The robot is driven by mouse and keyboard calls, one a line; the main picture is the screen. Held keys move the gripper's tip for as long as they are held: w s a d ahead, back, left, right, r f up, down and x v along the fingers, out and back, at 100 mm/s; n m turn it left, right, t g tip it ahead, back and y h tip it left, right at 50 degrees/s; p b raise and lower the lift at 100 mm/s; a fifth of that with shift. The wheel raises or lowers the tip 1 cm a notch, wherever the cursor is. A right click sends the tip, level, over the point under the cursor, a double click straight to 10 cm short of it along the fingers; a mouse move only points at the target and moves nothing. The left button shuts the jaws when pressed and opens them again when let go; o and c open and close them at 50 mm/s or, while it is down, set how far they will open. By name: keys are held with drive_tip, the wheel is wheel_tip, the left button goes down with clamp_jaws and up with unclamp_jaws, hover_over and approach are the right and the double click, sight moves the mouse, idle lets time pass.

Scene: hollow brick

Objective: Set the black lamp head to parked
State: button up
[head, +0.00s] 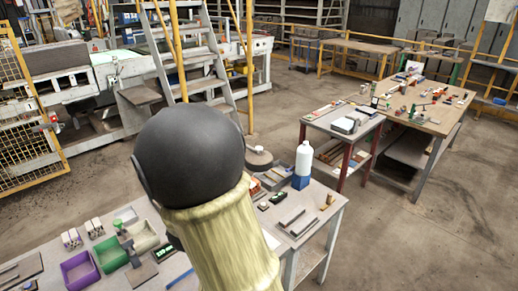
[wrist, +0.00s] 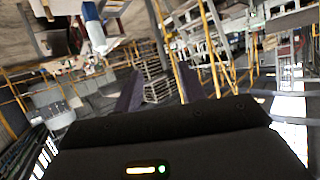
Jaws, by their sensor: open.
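I cannot clearly make out the black lamp head in either view. A small dark upright piece on a flat base (head: 130,252) stands on the near workbench (head: 322,228) in the head view; it is too small to tell whether it is the lamp. My arm, with its large dark rounded joint, covers the middle of this bench and may hide the lamp. My gripper (wrist: 160,90) shows in the wrist view with its two dark fingers apart and nothing between them. It points out over the workshop floor, away from any near object. In the head view it is hidden.
A white and blue bottle (head: 302,165) stands at the near bench's back right. Purple (head: 80,271), green (head: 110,255) and cream (head: 144,237) bins are on its left. Farther right are a small red-legged table (head: 322,122) and a wooden bench (head: 437,122). Open floor lies right.

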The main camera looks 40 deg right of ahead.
drive_tip(key=s+d+r+m+g+h, duration=0.2)
drive_tip(key=s+d+r+m+h, duration=0.1)
drive_tip(key=d+r+m+h, duration=0.1)
drive_tip(key=d+r+h, duration=0.1)
drive_tip(key=d+h, duration=0.1)
drive_tip(key=h, duration=0.1)
drive_tip(key=shift+s+d+r+h, duration=0.25)
drive_tip(key=shift+s+h, duration=0.05)
drive_tip(key=shift+h, duration=0.1)
drive_tip(key=shift+a, duration=0.1)
drive_tip(key=p+x, duration=0.6)
drive_tip(key=x, duration=1)
drive_tip(key=shift+d, duration=0.3)
drive_tip(key=shift+w+d, duration=0.3)
drive_tip(key=shift+d, duration=0.15)
